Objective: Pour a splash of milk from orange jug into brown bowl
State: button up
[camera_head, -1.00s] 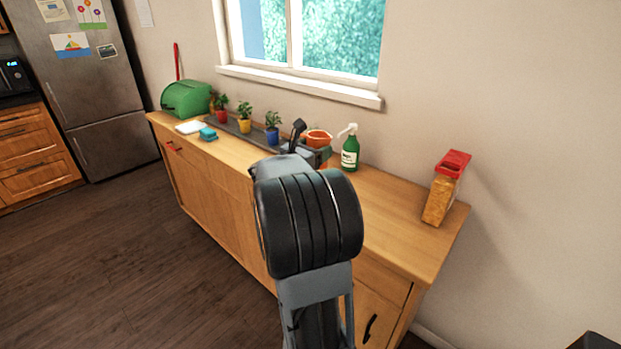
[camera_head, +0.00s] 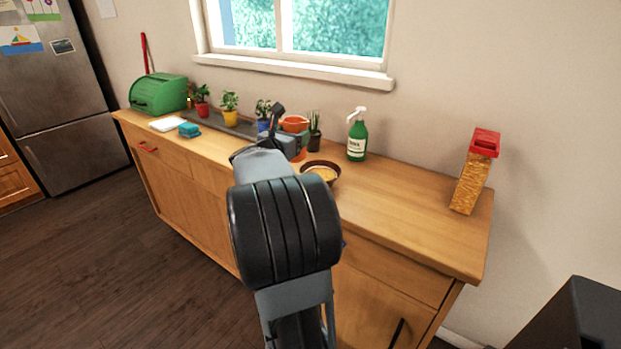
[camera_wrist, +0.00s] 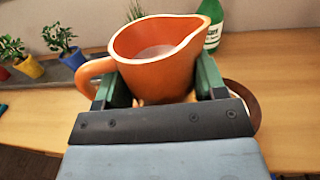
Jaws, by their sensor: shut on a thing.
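The orange jug (camera_wrist: 160,70) is held between the two green fingers of my gripper (camera_wrist: 158,85) in the wrist view. Its spout points right, its handle is at the left, and some pale milk shows inside. It looks about upright. In the head view the jug (camera_head: 294,123) shows at the far end of my arm, and my gripper (camera_head: 297,142) is partly hidden by the arm. The brown bowl (camera_head: 334,169) stands on the counter just right of my gripper, with yellowish contents. In the wrist view the bowl (camera_wrist: 250,104) is partly hidden behind the gripper.
A green spray bottle (camera_head: 357,138) stands behind the bowl, near the wall. A red-lidded container (camera_head: 474,172) stands at the right end. The counter (camera_head: 415,194) between is clear.

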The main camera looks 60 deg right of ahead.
jog(key=shift+w+f+b, duration=0.3)
jog(key=shift+f+b, duration=0.05)
jog(key=shift+f, duration=0.3)
jog(key=shift+s+d+r+m, duration=0.15)
jog(key=shift+s+m, duration=0.15)
jog(key=shift+s, duration=0.2)
jog(key=shift+s+d+r+m, duration=0.15)
jog(key=shift+s+m, duration=0.15)
jog(key=shift+s, duration=0.2)
jog(key=shift+r+m+p, duration=0.25)
jog(key=shift+m+p, duration=0.15)
jog(key=shift+p, duration=0.05)
jog(key=shift+w+a+m+y+p, duration=0.1)
jog(key=shift+w+m+y+p, duration=0.15)
jog(key=shift+m+p, duration=0.2)
jog(key=shift+f, duration=0.25)
jog(key=shift+b, duration=0.3)
jog(key=shift+w+r+m+p, duration=0.1)
jog(key=shift+m+p, duration=0.65)
jog(key=shift+p, duration=0.4)
jog(key=shift+f+y+b, duration=0.25)
jog(key=shift+b, duration=0.1)
